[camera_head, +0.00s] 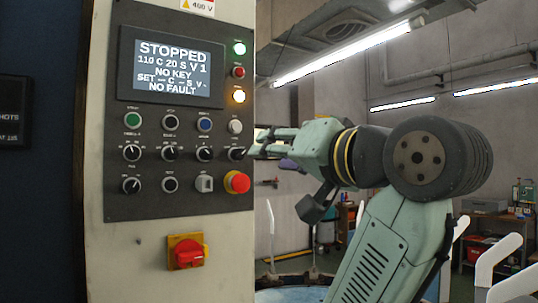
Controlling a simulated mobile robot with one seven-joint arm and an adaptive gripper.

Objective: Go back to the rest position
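My arm is bent and reaches in from the lower right. The panel display (172,68) reads STOPPED, 110 C 20 S V 1, NO KEY and NO FAULT.
A red emergency button (237,182) and a grey key switch (204,184) sit just below the gripper's height. A red rotary switch (187,253) on a yellow plate is lower down. Pale upright forms (497,262) stand at the lower right. A workbench (495,228) is behind.

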